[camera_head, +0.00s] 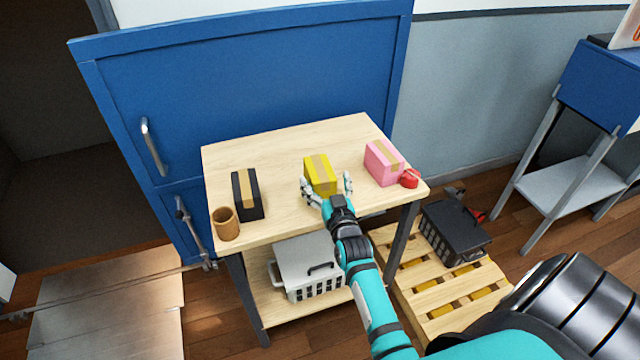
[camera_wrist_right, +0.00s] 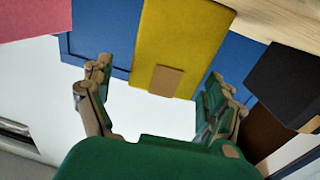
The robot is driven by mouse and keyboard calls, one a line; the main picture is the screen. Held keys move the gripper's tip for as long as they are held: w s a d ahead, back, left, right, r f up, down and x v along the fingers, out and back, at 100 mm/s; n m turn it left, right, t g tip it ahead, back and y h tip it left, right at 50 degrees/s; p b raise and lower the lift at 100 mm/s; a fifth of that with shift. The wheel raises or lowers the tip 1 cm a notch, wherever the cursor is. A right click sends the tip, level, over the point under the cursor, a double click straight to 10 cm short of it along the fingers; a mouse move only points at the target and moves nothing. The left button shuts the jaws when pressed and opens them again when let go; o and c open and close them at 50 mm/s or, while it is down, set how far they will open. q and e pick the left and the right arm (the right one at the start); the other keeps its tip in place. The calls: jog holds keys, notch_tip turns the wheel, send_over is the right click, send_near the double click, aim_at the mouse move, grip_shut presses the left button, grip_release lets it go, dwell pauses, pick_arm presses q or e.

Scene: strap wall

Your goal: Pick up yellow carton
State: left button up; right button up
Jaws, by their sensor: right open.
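The yellow carton (camera_head: 319,172) with a tan tape strip stands on the wooden table between the black and pink cartons. My right gripper (camera_head: 327,187) is open at its near side, with one finger to the left of the carton and one to the right. In the right wrist view the yellow carton (camera_wrist_right: 178,45) lies ahead, beyond the open fingers of my right gripper (camera_wrist_right: 160,95). No grip on it shows. My left gripper is not in view.
On the table (camera_head: 290,215) stand a black carton (camera_head: 247,195), a brown cup (camera_head: 226,224), a pink carton (camera_head: 384,163) and a small red object (camera_head: 409,179). A blue cabinet (camera_head: 250,85) is behind. A grey crate (camera_head: 308,267) sits on the lower shelf.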

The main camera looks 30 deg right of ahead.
aim_at(321, 171)
jog(key=x, duration=0.1)
jog(key=b+x, duration=0.1)
jog(key=x, duration=0.1)
jog(key=shift+a+f, duration=0.1)
jog(key=shift+f, duration=0.2)
jog(key=shift+w+r+b, duration=0.1)
jog(key=shift+w+b, duration=0.25)
jog(key=shift+w, duration=0.1)
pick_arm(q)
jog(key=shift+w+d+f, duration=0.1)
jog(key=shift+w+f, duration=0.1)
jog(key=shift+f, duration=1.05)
pick_arm(e)
jog(key=shift+s+r, duration=0.1)
jog(key=c, duration=1.3)
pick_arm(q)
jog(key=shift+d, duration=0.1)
pick_arm(e)
jog(key=shift+c, duration=0.8)
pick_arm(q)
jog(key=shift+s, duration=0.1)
pick_arm(e)
jog(key=shift+r, duration=0.1)
